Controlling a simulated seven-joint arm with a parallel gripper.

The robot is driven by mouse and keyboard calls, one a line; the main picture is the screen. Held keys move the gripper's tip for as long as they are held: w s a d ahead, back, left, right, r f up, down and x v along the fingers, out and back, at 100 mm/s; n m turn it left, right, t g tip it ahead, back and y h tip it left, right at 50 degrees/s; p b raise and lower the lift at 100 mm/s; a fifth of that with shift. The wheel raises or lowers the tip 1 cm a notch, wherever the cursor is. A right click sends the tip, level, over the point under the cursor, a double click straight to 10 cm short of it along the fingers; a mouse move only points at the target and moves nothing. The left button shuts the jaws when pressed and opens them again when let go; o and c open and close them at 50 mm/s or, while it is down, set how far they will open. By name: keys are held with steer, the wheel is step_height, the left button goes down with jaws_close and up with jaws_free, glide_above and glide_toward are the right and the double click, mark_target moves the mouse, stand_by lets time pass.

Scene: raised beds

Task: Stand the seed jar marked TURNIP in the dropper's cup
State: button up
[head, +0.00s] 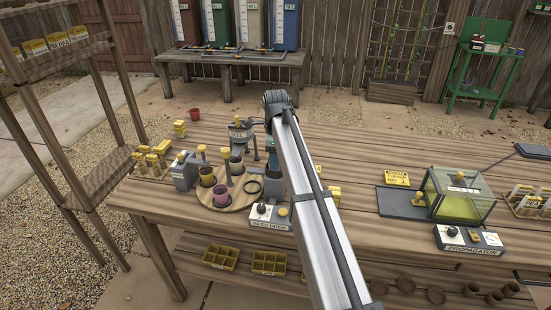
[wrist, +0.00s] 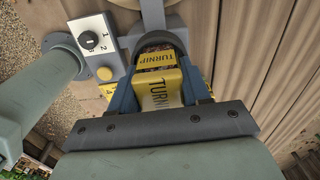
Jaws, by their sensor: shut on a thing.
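In the wrist view my gripper (wrist: 158,84) is shut on the jar marked TURNIP (wrist: 160,80), with a dark finger on each side. The jar has a yellow top and a yellow label, both reading TURNIP, and brown seeds show by its far end. A dark, curved rim (wrist: 158,38), perhaps the dropper's cup, lies right at that end. I cannot tell whether the jar is inside it or only close. Beside it is a panel (wrist: 87,42) with a dial marked 1, 2, 3 and a yellow button. In the head view my arm hides the jar.
In the head view, a round wooden tray (head: 238,203) with pots stands left of my arm. The seed dropper's control box (head: 262,219) is at the bench's front edge. A propagator (head: 458,195) stands to the right.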

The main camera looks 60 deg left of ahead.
steer(key=o, duration=1.1)
step_height(320, 180, up, 12)
steer(key=shift+r, duration=0.1)
